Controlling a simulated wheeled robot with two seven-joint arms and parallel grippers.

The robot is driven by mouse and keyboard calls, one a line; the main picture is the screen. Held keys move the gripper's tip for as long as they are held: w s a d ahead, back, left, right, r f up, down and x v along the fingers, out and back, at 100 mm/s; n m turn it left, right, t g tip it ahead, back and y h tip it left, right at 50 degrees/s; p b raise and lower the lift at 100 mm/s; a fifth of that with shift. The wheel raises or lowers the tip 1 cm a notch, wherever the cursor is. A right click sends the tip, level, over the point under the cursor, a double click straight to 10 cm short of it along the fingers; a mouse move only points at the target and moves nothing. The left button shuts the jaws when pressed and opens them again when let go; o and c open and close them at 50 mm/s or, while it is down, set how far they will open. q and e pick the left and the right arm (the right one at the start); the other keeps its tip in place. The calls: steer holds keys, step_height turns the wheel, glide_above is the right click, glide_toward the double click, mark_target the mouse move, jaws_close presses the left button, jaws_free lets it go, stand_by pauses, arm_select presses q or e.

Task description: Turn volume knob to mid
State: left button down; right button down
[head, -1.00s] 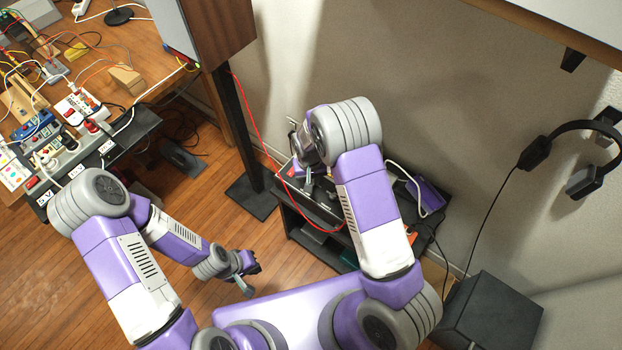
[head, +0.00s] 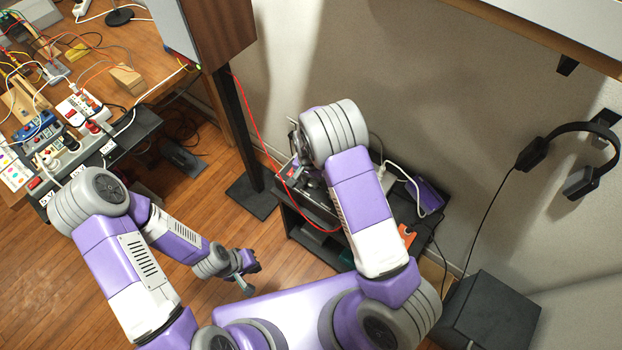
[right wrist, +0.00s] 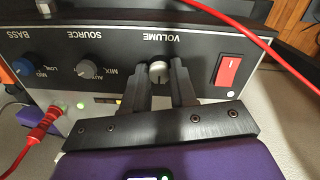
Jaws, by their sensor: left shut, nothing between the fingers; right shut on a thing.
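The volume knob (right wrist: 158,72), a small silver-grey knob under the upside-down VOLUME label, sits on the dark front panel of an amplifier (right wrist: 120,62) in the right wrist view. My right gripper (right wrist: 159,80) is shut on the knob, one finger on each side. The knob's pointer direction is too small to tell. In the head view my right arm hides the knob and most of the panel. My left gripper (head: 247,275) is shut and empty, low over the wooden floor, far from the amplifier.
A red rocker switch (right wrist: 228,69) is beside the knob; a source knob (right wrist: 88,70) and a blue bass knob (right wrist: 27,67) are across the panel. A red cable crosses above. A red plug (right wrist: 40,130) is near the left finger. A speaker stand (head: 240,130) rises left of the rack.

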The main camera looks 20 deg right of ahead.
mark_target(310, 182)
stand_by(0.3)
steer(key=c, duration=0.9)
jaws_free()
steer(key=shift+r, duration=0.1)
step_height(310, 182, up, 8)
steer(key=shift+w+a+f+p, duration=0.1)
steer(key=shift+f+p, duration=0.15)
steer(key=shift+p, duration=0.7)
